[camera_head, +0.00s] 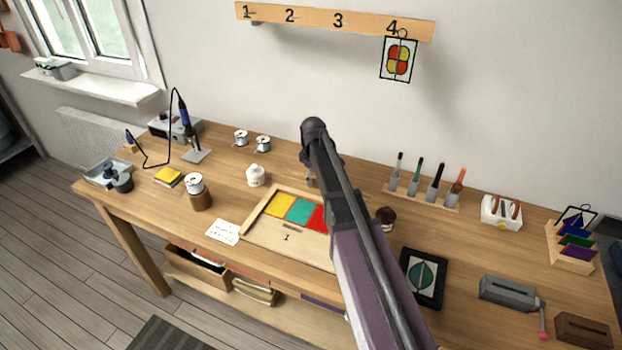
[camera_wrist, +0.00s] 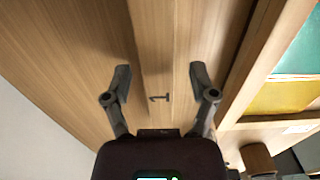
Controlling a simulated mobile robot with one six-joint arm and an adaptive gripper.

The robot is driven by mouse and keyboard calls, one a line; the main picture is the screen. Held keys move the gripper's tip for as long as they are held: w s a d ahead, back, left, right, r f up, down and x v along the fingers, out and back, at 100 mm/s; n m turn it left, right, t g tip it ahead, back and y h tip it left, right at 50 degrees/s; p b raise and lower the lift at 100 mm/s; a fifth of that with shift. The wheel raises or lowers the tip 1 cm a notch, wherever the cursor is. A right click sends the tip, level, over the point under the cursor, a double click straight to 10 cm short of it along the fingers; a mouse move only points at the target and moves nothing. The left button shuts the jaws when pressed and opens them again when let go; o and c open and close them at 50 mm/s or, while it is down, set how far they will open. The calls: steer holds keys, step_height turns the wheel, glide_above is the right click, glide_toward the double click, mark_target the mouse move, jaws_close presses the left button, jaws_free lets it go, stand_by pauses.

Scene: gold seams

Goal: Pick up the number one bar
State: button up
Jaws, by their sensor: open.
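The number one bar (camera_wrist: 158,50) is a pale wooden strip with a dark 1 on it, seen in the wrist view. It runs lengthwise up the picture between my fingers, beside the wooden tray (camera_wrist: 243,75). My gripper (camera_wrist: 160,76) is open, with one finger on each side of the bar and a visible gap on both sides. In the head view my gripper (camera_head: 311,178) is mostly hidden by my arm, behind the tray near the wall. The bar is hidden there. I cannot tell how high the fingertips are above the bench.
The tray (camera_head: 256,213) holds yellow (camera_head: 280,205), teal (camera_head: 299,210) and red (camera_head: 317,218) panes. A white jar (camera_head: 255,176) stands left of my gripper and a dark jar (camera_head: 386,217) right. Brushes stand in a rack (camera_head: 425,199). Spools (camera_head: 263,143) stand near the wall.

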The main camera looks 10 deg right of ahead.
mark_target(313, 176)
jaws_close()
stand_by(0.3)
steer(key=shift+r, duration=0.15)
step_height(313, 176, up, 4)
steer(key=p, duration=0.4)
steer(key=s+d, duration=0.1)
steer(key=s, duration=0.4)
steer(key=s+d+p, duration=0.1)
steer(key=s, duration=0.4)
steer(key=s+d+r, duration=0.1)
steer(key=s, duration=0.4)
steer(key=shift+s+d+r+p, duration=0.1)
steer(key=shift+s+p, duration=0.2)
steer(key=shift+s, duration=0.1)
steer(key=shift+r, duration=0.3)
